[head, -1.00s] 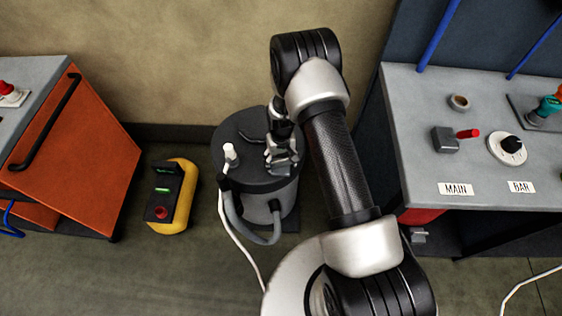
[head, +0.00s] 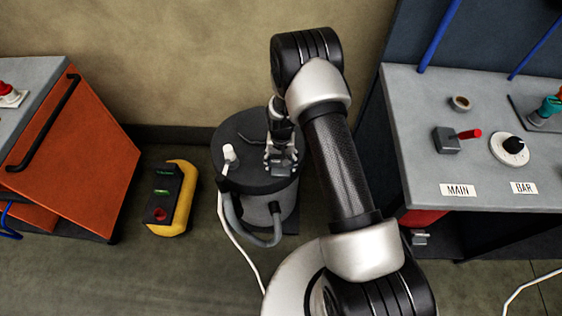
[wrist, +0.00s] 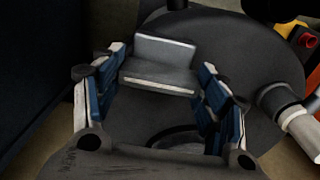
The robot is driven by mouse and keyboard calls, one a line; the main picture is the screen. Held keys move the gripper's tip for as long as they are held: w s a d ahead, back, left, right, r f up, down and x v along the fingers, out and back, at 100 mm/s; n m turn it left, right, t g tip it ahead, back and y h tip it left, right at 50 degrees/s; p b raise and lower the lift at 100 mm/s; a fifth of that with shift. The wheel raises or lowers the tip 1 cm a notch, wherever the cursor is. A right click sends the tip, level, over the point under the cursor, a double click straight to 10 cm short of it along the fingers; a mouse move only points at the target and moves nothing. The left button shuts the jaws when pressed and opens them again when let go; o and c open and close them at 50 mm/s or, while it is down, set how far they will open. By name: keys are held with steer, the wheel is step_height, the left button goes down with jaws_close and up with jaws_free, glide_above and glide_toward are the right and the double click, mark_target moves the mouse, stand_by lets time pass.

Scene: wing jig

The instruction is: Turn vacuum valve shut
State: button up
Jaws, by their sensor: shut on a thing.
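A dark round drum (head: 236,133) stands on the floor against the wall. A grey block-like handle (wrist: 160,65), which I take for the vacuum valve, sits over its lid (wrist: 258,55). My gripper (head: 281,160) points down over the right part of the lid. In the wrist view my gripper (wrist: 162,72) has its two blue-padded fingers on either side of the grey handle and is shut on it. In the head view the gripper largely hides the handle, and its base cannot be made out.
A white-topped fitting (head: 230,154) and a grey hose (head: 253,237) are on the drum. A yellow and black unit (head: 178,199) stands to its left, beyond it an orange cabinet (head: 75,160). A grey bench (head: 430,105) with a red-levered block (head: 447,140) is at right.

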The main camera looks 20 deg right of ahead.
steer(key=o, duration=1)
steer(key=shift+o, duration=0.2)
step_height(320, 180, up, 12)
stand_by(0.4)
